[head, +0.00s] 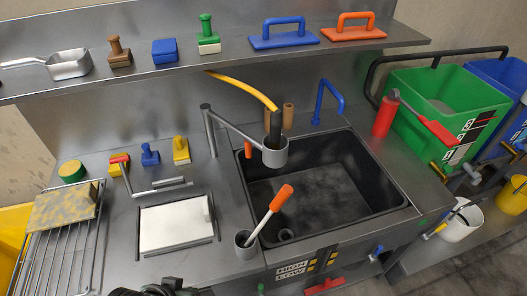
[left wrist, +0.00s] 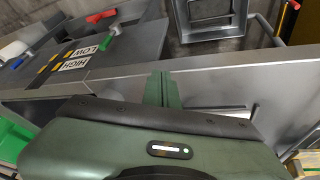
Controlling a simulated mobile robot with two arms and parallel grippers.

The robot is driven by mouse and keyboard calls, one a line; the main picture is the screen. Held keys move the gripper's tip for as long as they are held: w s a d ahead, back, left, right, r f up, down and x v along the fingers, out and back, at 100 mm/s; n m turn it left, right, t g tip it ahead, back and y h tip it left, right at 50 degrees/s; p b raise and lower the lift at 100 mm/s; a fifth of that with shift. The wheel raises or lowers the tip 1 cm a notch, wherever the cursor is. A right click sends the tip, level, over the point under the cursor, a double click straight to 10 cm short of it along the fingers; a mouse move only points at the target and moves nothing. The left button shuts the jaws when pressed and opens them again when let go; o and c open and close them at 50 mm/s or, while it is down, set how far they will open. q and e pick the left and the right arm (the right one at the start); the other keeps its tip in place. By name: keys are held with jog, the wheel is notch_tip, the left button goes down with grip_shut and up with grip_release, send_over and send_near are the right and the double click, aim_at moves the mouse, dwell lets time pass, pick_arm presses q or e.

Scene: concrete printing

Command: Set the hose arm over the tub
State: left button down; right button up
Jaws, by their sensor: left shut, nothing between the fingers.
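The hose arm (head: 238,130) is a grey bar on an upright post left of the tub. It ends in a grey cup-like holder (head: 275,154) with a black nozzle (head: 276,124) and a yellow hose (head: 245,87) running to it. The holder appears in front of the back left corner of the black tub (head: 372,184); its exact height above the rim is hard to tell. My left gripper (left wrist: 163,88) is shut and empty in the left wrist view, near a grey bench edge and apart from the hose arm. My right gripper is out of view.
An orange-handled tool (head: 268,212) stands in a small cup at the tub's front left corner. A blue bent tube (head: 322,100) and a red cylinder (head: 384,117) stand behind and right. A shelf (head: 230,60) with floats and stamps runs above. A wire rack (head: 62,245) lies left.

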pick_arm(q)
jog(key=s+a+f+g+y, duration=0.1)
jog(key=s+a+f, duration=0.15)
jog(key=f, duration=1.05)
jog(key=s+a+f+g, duration=0.1)
jog(key=s+f+g, duration=0.15)
jog(key=f, duration=1.15)
jog(key=s+a+f+m+b, duration=0.1)
jog(key=s+a+f, duration=0.1)
jog(key=s+f, duration=1.3)
jog(key=shift+s+a+f+y, duration=0.2)
jog(key=shift+s+a+y, duration=0.15)
jog(key=shift+s, duration=0.55)
